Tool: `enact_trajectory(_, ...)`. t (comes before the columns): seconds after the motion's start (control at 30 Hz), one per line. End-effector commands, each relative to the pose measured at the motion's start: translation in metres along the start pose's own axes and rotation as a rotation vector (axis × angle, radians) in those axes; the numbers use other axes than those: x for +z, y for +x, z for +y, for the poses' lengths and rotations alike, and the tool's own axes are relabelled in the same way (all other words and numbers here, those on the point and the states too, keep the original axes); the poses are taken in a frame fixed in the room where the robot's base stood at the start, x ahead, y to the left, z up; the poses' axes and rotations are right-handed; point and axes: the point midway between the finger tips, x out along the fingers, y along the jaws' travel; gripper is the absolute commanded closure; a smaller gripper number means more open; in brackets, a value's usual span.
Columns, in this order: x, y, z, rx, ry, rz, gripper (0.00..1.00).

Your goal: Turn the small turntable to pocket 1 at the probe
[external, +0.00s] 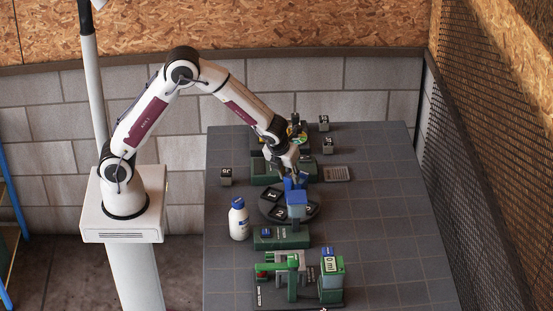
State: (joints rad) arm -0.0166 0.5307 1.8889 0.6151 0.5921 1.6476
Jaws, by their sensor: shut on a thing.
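The small turntable (269,207) is a dark round disc near the middle of the table, with white-marked labels on its top. A "1" label (275,197) seems to show at its upper left; the other labels are too small to read surely. My gripper (293,181) points down over the far side of the disc and is shut on a blue part (301,181). Whether this part belongs to the turntable I cannot tell. A blue-topped box (296,200), perhaps the probe head, stands in front of the gripper and hides part of the disc.
A white bottle with a blue cap (238,220) stands left of the disc. A green base (281,238) and a green machine with a display (331,276) stand in front. The table's right side is clear.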

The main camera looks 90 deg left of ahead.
Motion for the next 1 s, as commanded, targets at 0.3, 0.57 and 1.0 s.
enact_trajectory(0.3, 0.0006, 0.0002, 0.0020, -0.065, 0.157, 0.000, 1.00)
enact_trajectory(0.57, 0.0009, 0.0000, 0.0023, -0.116, 0.276, -0.001, 1.00)
enact_trajectory(1.0, 0.0014, 0.0004, 0.0033, -0.179, 0.431, -0.001, 1.00)
